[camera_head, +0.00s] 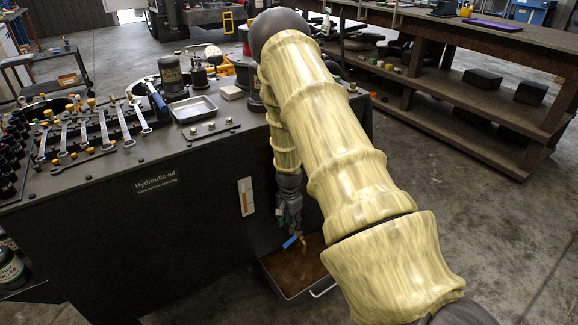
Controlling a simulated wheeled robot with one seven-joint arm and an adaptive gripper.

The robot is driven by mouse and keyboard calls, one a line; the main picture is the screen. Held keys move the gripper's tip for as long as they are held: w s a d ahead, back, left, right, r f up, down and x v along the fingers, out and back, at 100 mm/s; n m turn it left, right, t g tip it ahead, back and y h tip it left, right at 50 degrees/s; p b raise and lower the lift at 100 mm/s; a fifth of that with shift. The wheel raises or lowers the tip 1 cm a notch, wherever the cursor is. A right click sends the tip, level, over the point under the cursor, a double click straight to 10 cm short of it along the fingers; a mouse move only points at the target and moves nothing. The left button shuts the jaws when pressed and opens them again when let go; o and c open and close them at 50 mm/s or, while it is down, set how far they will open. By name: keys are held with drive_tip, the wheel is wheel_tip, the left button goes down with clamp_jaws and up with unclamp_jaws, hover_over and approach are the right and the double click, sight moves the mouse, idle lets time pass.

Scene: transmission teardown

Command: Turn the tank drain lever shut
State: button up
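The tank (160,235) is a dark box labelled "Hydraulic oil". A small blue lever (289,242) shows low at its right side, angled up to the right, with a yellow piece (303,243) beside it. My gripper (290,228) points down just above the lever, at the end of my yellow-sleeved arm. It is small and dark here, so I cannot tell whether its fingers are open or shut, or whether they touch the lever. The valve body is partly hidden by my gripper and arm.
A drain pan (277,284) with brown liquid sits on the floor below the lever. A level gauge (246,197) is on the tank's front. Wrenches, a metal tray (193,109) and canisters crowd the tank top. A workbench (470,50) stands at the right; the floor before it is clear.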

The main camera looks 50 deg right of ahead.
drive_tip(key=shift+r, duration=1.3)
